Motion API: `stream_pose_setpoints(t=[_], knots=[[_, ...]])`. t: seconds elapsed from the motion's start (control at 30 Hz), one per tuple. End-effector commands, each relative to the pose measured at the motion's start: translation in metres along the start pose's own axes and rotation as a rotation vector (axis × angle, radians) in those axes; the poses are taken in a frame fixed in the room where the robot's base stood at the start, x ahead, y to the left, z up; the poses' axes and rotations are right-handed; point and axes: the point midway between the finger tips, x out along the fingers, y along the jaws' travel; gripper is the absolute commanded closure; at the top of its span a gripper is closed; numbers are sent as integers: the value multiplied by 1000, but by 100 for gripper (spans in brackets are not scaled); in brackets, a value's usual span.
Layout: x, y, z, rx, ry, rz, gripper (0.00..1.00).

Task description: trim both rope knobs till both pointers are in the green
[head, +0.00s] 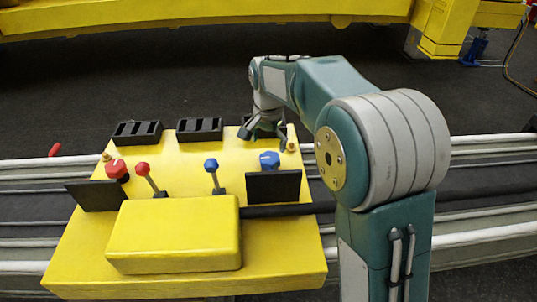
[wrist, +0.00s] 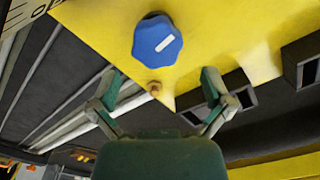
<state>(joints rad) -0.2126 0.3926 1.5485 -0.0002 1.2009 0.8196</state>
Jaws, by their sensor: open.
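The blue knob (head: 269,160) is at the right of the yellow console (head: 280,262), behind a dark panel (head: 273,187). The red knob (head: 117,169) is at the left, behind another dark panel (head: 95,195). My gripper (head: 265,130) is above the console's far right edge, close to the blue knob. In the wrist view my gripper (wrist: 160,82) is open and empty, and the blue knob (wrist: 157,40) with its white mark lies beyond the fingertips, not between them. A corner of a white scale shows top left there. No pointer or green band is visible.
A red lever (head: 146,178) and a blue lever (head: 213,174) stand between the knobs. Black slotted boxes (head: 200,129) line the far edge. A small brass knob (head: 291,146) sits at the far right corner. A raised yellow box (head: 175,235) fills the near middle.

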Motion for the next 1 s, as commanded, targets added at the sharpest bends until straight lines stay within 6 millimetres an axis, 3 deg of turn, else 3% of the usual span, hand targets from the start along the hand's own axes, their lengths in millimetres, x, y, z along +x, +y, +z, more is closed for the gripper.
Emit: stream_pose_setpoints(t=[0.1, 0.3, 0.77, 0.87, 1.0], knots=[[-26, -2, 0, -1, 2, -2, 0], [-58, -3, 1, -1, 0, 1, 0], [-68, -2, 2, -2, -1, 2, 0], [-75, 7, 5, -18, 10, -9, 0], [-94, 40, 19, -81, 52, -48, 0]])
